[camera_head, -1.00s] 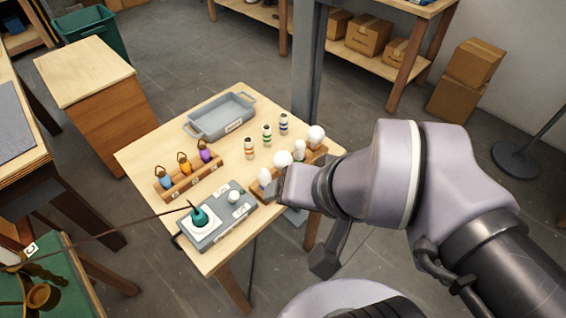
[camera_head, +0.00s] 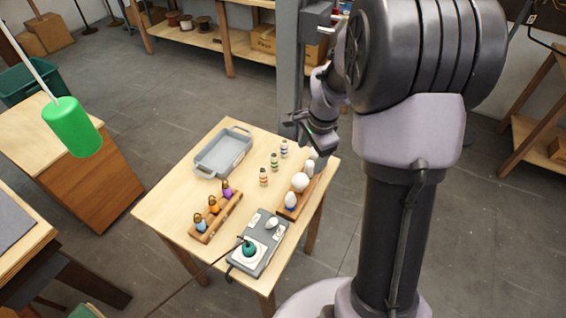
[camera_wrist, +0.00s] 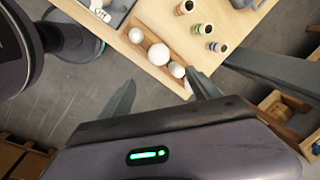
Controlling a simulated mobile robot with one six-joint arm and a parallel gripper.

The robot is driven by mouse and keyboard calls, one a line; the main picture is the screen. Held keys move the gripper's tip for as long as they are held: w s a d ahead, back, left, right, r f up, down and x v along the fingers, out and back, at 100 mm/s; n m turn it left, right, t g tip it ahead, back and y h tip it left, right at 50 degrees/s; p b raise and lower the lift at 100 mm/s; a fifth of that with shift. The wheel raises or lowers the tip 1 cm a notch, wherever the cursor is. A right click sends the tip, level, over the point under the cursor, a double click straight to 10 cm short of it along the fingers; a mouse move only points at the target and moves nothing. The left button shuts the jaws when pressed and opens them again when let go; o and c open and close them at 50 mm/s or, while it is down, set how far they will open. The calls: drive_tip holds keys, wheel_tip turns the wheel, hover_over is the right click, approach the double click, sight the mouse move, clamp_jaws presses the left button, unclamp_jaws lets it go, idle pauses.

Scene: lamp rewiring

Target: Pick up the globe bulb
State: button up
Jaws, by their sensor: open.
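A round white bulb, seemingly the globe bulb (camera_head: 300,182), sits in a wooden rack (camera_head: 291,213) at the table's right side. It also shows in the wrist view (camera_wrist: 159,54), the largest fully visible bulb in the row. Smaller white bulbs (camera_head: 290,201) (camera_head: 309,167) sit beside it. Another bulb at the rack's far end is partly hidden by my arm in the head view and by a finger in the wrist view. My gripper (camera_head: 299,130) is open and empty, above the table's far right edge, apart from the bulbs (camera_wrist: 160,78).
A green lampshade (camera_head: 72,127) hangs at left.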

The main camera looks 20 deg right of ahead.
sight(303, 177)
drive_tip(key=f, duration=0.3)
drive_tip(key=w+f+b, duration=0.1)
drive_tip(key=f, duration=0.4)
drive_tip(key=shift+w+d+f+b, duration=0.15)
drive_tip(key=shift+w+f+b, duration=0.15)
drive_tip(key=shift+f+b, duration=0.1)
drive_tip(key=f, duration=0.1)
drive_tip(key=f+b, duration=0.1)
drive_tip(key=f, duration=0.1)
drive_tip(key=w+f, duration=0.1)
drive_tip(key=f, duration=0.1)
drive_tip(key=shift+a+f+b, duration=0.25)
drive_tip(key=shift+a+b, duration=0.05)
drive_tip(key=shift+r, duration=0.15)
drive_tip(key=shift+c, duration=0.2)
drive_tip(key=c, duration=1.4)
drive_tip(key=shift+r, duration=0.1)
